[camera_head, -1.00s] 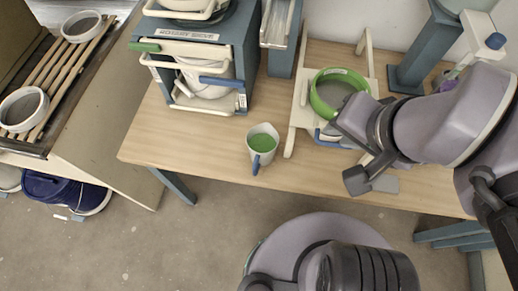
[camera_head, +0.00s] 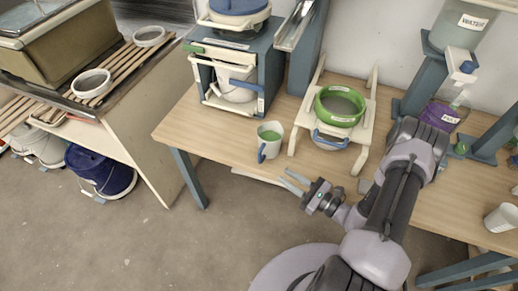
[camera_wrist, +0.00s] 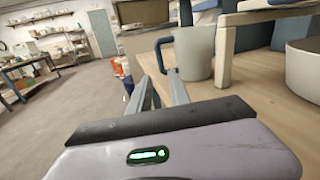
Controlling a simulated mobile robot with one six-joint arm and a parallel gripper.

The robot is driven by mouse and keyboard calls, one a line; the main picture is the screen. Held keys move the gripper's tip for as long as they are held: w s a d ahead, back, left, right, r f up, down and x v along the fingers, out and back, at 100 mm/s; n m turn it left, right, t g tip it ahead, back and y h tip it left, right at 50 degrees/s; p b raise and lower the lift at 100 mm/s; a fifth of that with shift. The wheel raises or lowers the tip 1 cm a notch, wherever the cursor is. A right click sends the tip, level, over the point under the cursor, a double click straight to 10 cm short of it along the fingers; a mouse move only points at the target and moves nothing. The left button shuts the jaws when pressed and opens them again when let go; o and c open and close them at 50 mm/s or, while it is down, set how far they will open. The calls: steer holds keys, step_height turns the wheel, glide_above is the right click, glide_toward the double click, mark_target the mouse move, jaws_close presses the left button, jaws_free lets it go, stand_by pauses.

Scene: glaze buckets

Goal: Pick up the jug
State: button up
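The jug (camera_head: 270,138) is a small whitish cup with green inside and a blue handle. It stands upright on the wooden table near its front edge, its handle facing the front. My gripper (camera_head: 287,181) is in front of the table edge, just below and to the right of the jug in the head view, apart from it. Its two fingers are spread with nothing between them. In the wrist view the jug (camera_wrist: 194,58) stands just beyond the fingers (camera_wrist: 156,82), its blue handle above and between the fingertips.
A pale wooden stand (camera_head: 301,128) holding a green-rimmed sieve (camera_head: 340,106) is right of the jug. A blue-grey frame with a white bucket (camera_head: 237,85) is behind left. A white cup (camera_head: 502,217) sits far right. Bare tabletop (camera_head: 205,125) lies left of the jug.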

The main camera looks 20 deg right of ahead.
mark_target(261, 161)
steer(key=b+x, duration=0.1)
steer(key=x, duration=0.8)
steer(key=shift+f+b, duration=0.1)
steer(key=shift+b, duration=0.25)
steer(key=x, duration=0.2)
steer(key=b+x, duration=0.1)
steer(key=x, duration=0.1)
steer(key=b+x, duration=0.1)
steer(key=x, duration=0.1)
steer(key=shift+w+r, duration=0.2)
steer(key=shift+r, duration=0.05)
jaws_close()
